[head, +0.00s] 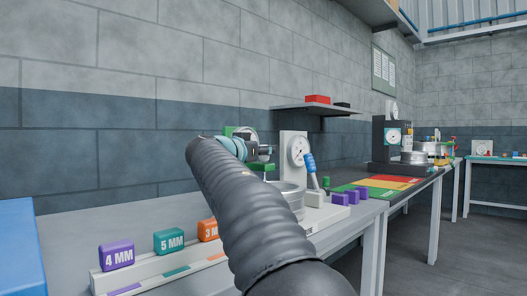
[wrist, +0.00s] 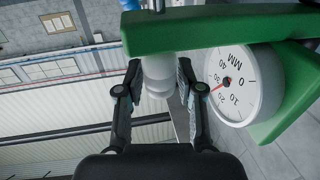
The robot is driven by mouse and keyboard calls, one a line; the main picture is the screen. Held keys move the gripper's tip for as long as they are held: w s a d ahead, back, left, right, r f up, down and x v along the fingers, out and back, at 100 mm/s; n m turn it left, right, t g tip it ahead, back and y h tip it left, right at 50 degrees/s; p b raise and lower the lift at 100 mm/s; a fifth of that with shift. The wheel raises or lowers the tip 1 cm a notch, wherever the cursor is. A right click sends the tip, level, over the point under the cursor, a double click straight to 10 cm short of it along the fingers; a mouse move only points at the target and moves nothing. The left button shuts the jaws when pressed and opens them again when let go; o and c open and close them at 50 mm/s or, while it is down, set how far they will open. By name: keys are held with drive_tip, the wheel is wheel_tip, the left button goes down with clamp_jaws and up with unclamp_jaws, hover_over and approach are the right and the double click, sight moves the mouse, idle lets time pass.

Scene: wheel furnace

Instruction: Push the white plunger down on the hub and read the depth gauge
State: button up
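In the wrist view the white plunger (wrist: 157,75) stands out from a green gauge frame (wrist: 215,30), between my gripper's two fingers (wrist: 160,73). The fingers are spread on either side of it, with narrow gaps that look free of contact. The depth gauge (wrist: 235,85) has a white dial marked MM; its red needle points between 20 and 30. In the head view my arm hides most of the hub; a metal disc edge (head: 292,197) shows beside it. My gripper (head: 262,154) is small there, near green parts (head: 263,168), its fingertips unclear.
A white post with a dial (head: 298,150) and a blue-handled tool (head: 310,164) stand right of my arm. Labelled blocks, 4 MM (head: 117,255) and 5 MM (head: 169,241), line the bench front. A shelf (head: 315,110) hangs above.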

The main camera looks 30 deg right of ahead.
drive_tip(key=shift+o, duration=0.7)
drive_tip(key=v, duration=1.2)
